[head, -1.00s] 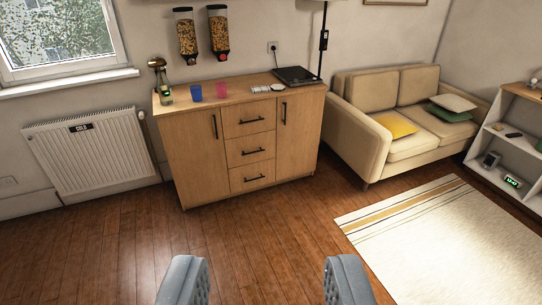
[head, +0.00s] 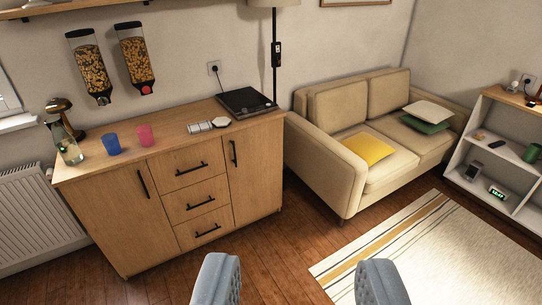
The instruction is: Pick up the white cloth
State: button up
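No cloth can be made out for certain. A small flat white piece (head: 222,122) lies on top of the wooden cabinet (head: 125,205), beside a few pale blocks or cards (head: 199,128). It is too small to tell whether it is a cloth. My gripper (head: 298,285) is at the bottom of the view, its two grey fingers wide apart with only floor between them. It is empty and well apart from the cabinet.
On the cabinet are a glass bottle (head: 68,148), blue cup (head: 112,144), pink cup (head: 145,135) and black device (head: 246,102). A beige sofa (head: 335,155) with cushions and a low shelf (head: 480,155) stand right. The rug (head: 440,240) and floor between are clear.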

aim_at(195, 128)
jog(key=i, duration=1.55)
jog(key=u, duration=0.3)
jog(key=i, duration=2)
jog(key=u, duration=0.3)
